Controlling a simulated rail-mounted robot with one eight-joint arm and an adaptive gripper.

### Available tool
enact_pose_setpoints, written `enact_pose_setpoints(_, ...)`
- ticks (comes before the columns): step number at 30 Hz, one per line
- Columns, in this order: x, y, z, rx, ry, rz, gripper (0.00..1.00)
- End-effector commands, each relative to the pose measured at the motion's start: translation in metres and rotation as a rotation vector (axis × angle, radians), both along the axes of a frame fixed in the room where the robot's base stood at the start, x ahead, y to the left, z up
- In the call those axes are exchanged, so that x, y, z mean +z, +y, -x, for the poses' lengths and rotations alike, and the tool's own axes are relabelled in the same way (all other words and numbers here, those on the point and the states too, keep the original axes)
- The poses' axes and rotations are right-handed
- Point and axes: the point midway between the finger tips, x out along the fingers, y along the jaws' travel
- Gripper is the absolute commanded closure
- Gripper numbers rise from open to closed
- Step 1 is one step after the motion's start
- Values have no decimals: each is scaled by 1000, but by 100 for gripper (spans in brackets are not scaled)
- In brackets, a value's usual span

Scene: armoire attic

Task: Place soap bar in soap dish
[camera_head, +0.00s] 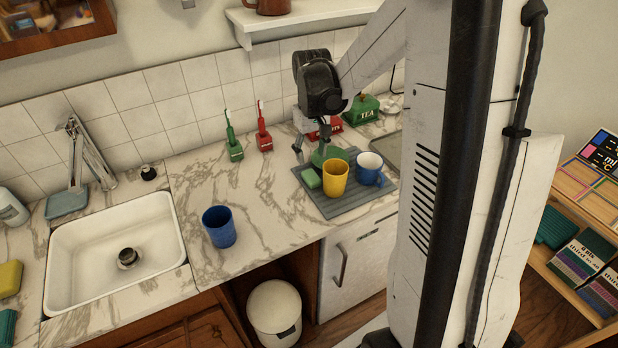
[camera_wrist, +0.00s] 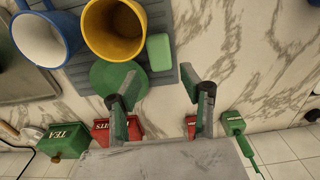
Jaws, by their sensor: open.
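A pale green soap bar (camera_head: 312,177) lies at the left edge of the grey ribbed mat, left of the yellow cup. It also shows in the wrist view (camera_wrist: 160,52), just beyond my fingertips. My gripper (camera_head: 310,150) is open and empty above the counter behind the bar; its two fingers spread wide in the wrist view (camera_wrist: 159,75). A shallow blue-grey dish (camera_head: 67,203), which looks like the soap dish, sits at the back left corner of the sink, beside the tap. It looks empty. A round green piece (camera_wrist: 118,76) lies beside the bar, partly behind one finger.
The yellow cup (camera_head: 336,179) and a blue mug (camera_head: 369,168) stand on the mat (camera_head: 347,207). A blue cup (camera_head: 219,227) stands near the sink (camera_head: 116,245). Green (camera_head: 234,146) and red (camera_head: 264,138) brush holders stand by the wall. The counter between sink and mat is mostly clear.

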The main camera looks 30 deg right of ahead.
Motion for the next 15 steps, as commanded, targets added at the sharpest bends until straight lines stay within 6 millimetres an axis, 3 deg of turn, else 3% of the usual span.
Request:
enact_pose_setpoints(3, -18, 0, 0, 0, 0, 0, 59)
enact_pose_setpoints(15, -49, -1, -1, 0, 0, 0, 59)
